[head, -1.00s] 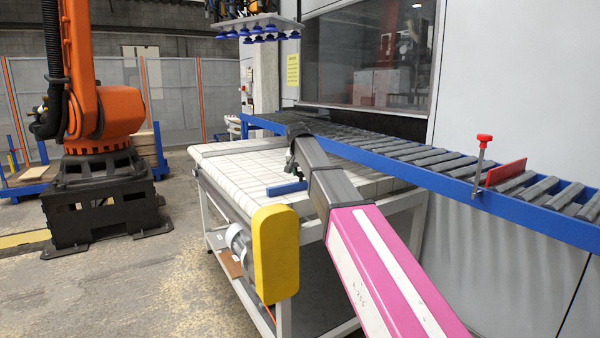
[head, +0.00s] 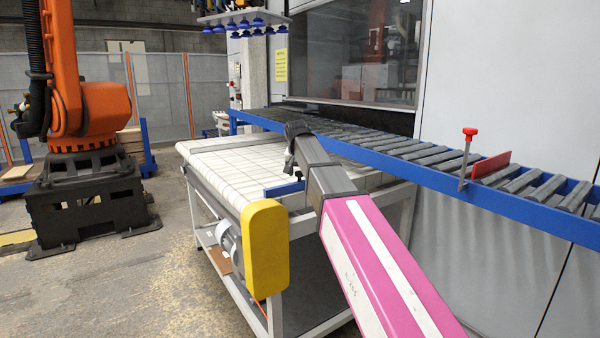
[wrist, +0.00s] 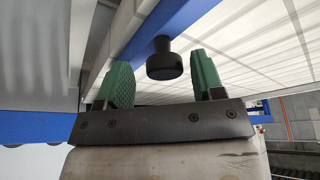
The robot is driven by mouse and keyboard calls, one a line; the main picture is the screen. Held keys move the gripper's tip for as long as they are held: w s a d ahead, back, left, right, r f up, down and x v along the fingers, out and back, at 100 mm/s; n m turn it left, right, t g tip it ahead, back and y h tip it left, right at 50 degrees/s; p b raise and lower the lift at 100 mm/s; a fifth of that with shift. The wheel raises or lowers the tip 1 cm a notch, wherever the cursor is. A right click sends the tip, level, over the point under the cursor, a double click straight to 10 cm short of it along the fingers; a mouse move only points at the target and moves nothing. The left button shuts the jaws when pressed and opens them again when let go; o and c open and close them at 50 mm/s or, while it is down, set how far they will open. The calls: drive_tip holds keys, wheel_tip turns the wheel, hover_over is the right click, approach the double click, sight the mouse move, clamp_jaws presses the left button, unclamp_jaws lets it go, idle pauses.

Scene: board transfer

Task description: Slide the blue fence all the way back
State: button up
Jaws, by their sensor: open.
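The blue fence (head: 284,189) is a short bar lying over the white belt table (head: 222,168), near its front end. In the wrist view a blue bar (wrist: 186,14) crosses the top, with a round black knob (wrist: 164,64) on it. My gripper (wrist: 165,78) is open, with one green finger on each side of the knob. Gaps show between the fingers and the knob. In the head view my arm hides most of the gripper and the fence's right end.
A yellow guard (head: 265,250) stands at the table's front corner. A blue-railed roller conveyor (head: 415,160) runs behind it, with a red plate (head: 491,164) and a red-topped post (head: 469,132). An orange robot (head: 85,110) stands at the left; the floor between is clear.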

drive_tip(key=v, duration=1)
drive_tip(key=shift+s+r, duration=0.2)
drive_tip(key=shift+r, duration=0.15)
